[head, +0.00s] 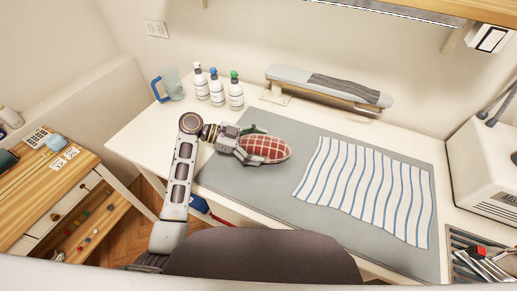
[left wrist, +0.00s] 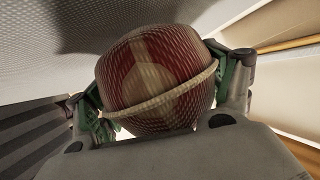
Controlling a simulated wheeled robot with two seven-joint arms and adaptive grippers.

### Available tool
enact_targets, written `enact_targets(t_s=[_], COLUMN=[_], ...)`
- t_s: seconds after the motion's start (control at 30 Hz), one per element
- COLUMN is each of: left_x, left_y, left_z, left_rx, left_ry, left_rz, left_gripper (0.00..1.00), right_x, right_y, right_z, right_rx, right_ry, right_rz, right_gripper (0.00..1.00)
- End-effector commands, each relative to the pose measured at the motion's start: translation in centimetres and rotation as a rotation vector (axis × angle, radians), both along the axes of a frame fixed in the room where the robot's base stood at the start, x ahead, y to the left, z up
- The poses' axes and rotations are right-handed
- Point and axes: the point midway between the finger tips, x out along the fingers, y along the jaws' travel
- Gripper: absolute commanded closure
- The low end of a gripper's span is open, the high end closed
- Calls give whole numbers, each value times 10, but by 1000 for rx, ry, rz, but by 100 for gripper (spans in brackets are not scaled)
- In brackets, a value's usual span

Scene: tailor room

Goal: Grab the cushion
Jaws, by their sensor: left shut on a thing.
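The cushion (head: 266,149) is a red and cream plaid oval with a pale cord around it. In the head view it is over the left part of the grey mat (head: 225,178). My left gripper (head: 248,146) is shut on the cushion's left end. In the left wrist view the cushion (left wrist: 155,80) sits between both fingers of the left gripper (left wrist: 160,95), which press its sides. I cannot tell whether the cushion touches the mat. My right gripper is not in view.
Several items stand on the white table: a clear jug with a blue handle (head: 172,82), bottles (head: 217,87) and a small ironing board (head: 330,85). A striped cloth (head: 365,190) lies right of the cushion. A white machine (head: 482,165) and a tool tray (head: 470,240) are at right.

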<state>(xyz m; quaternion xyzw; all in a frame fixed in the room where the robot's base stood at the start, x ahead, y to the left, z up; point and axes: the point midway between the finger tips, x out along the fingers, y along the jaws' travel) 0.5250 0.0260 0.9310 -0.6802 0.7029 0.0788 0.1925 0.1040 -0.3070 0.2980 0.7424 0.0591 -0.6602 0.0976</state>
Motion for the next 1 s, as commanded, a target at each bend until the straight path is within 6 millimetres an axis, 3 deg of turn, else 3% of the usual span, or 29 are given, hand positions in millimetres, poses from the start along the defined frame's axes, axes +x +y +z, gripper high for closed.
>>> enact_targets(t_s=[0.6, 1.0], left_x=[1, 0], left_y=[0, 0], left_z=[80, 91], left_rx=[0, -2], left_ry=[-4, -2], left_rz=[0, 0], left_gripper=[59, 59], right_x=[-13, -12], right_y=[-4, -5], right_z=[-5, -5], right_rx=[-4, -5], right_ry=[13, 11], right_rz=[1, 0], right_gripper=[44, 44])
